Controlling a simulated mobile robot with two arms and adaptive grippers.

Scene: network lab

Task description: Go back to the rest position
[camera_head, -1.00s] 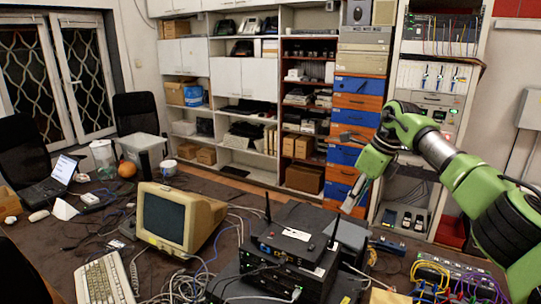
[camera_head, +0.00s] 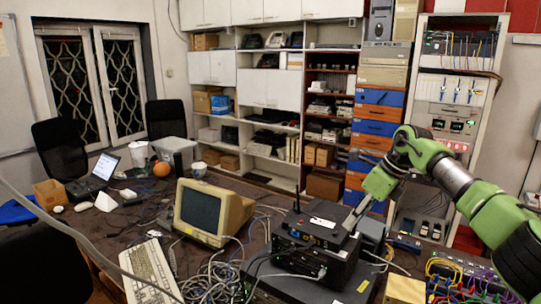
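My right arm is green and comes in from the right. My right gripper (camera_head: 357,217) points down and left, just right of the black stacked network devices (camera_head: 315,258). I cannot make out whether its fingers are apart, and no held object shows. A router with antennas (camera_head: 311,229) sits on top of the stack. My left gripper is not in view.
A beige monitor (camera_head: 212,211) and keyboard (camera_head: 150,272) stand on the cluttered table, with loose cables (camera_head: 215,280) between them and the stack. Coloured cables (camera_head: 465,280) lie at the lower right. A tall rack (camera_head: 450,110) and shelves stand behind.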

